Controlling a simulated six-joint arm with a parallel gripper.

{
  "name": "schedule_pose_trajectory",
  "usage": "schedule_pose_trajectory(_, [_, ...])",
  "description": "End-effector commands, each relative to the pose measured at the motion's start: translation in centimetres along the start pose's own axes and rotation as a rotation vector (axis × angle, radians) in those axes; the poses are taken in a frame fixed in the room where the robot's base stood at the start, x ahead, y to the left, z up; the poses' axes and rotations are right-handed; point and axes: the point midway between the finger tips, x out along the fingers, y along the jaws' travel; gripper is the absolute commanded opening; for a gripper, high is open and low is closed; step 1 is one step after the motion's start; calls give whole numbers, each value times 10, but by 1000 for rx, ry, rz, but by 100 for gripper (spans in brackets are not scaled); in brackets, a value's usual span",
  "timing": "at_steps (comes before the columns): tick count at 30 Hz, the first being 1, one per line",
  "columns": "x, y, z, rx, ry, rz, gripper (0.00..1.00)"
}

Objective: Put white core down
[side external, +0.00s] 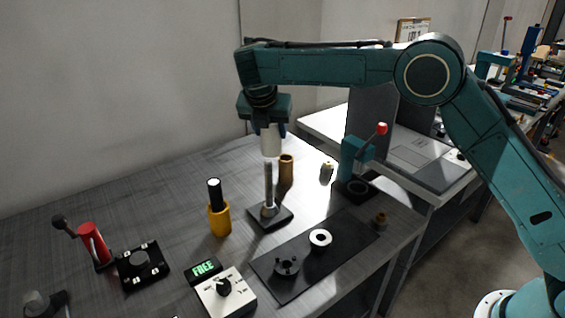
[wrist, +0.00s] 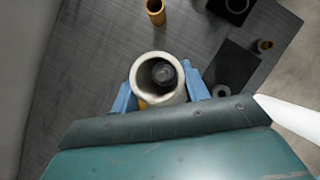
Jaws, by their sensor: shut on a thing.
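The white core (side external: 270,143) is a pale hollow tube held upright in my gripper (side external: 270,130). In the wrist view the core (wrist: 137,78) shows end-on as a ring between my two blue fingers (wrist: 160,92), which are shut on it. A grey upright post (side external: 269,183) on a dark square base (side external: 284,217) stands on the table below. In the side view the core's lower end is just above the post's top, nearly in line with it. Through the core's bore, a dark round shape shows off-centre; I cannot tell for sure that it is the post.
A brown tube (side external: 286,170) stands just behind the post, and a yellow holder (side external: 219,220) with a black roll is left of it. A teal lever press (side external: 352,165) is at right. A dark mat (side external: 345,243) bears a white ring (side external: 320,239) and a black flanged part (side external: 287,268).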

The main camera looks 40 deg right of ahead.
Motion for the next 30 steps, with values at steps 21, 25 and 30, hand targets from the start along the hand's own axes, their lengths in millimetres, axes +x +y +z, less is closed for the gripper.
schedule_pose_trajectory(21, [50, -67, -11, 477, 3, -263, 31])
schedule_pose_trajectory(25, [61, -87, -18, 595, 4, -327, 31])
schedule_pose_trajectory(30, [74, -112, -28, 746, 4, -409, 31])
